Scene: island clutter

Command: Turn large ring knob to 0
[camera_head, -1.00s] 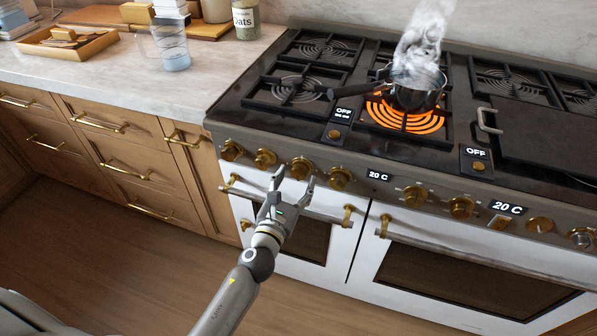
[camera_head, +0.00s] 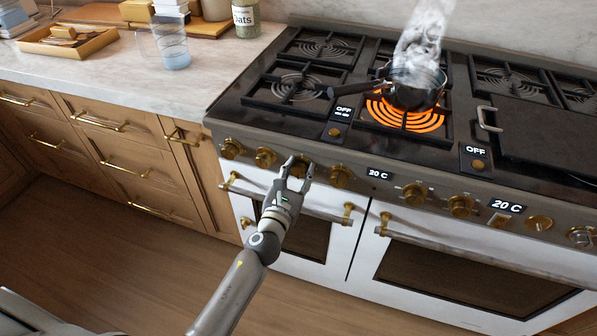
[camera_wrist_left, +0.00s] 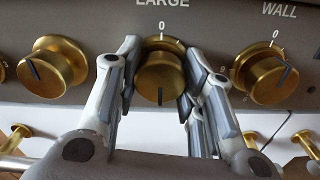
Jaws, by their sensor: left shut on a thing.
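The large ring knob (camera_wrist_left: 160,76) is a round brass knob under the label LARGE in the left wrist view. Its dark pointer line faces straight down, away from the 0 mark above it. In the head view the knob (camera_head: 300,166) is on the front panel of the stove. My left gripper (camera_head: 298,172) has its fingers on either side of this knob and is shut on it. The fingers (camera_wrist_left: 160,85) also show left and right of the knob in the left wrist view. A ring under a pot (camera_head: 412,90) glows orange, and the pot steams. My right gripper is not in view.
Brass knobs stand close on both sides, one at the left (camera_wrist_left: 52,68) and the WALL knob (camera_wrist_left: 265,75) at the right. The white oven door with its handle bar (camera_head: 318,212) is below. The wooden floor in front is clear.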

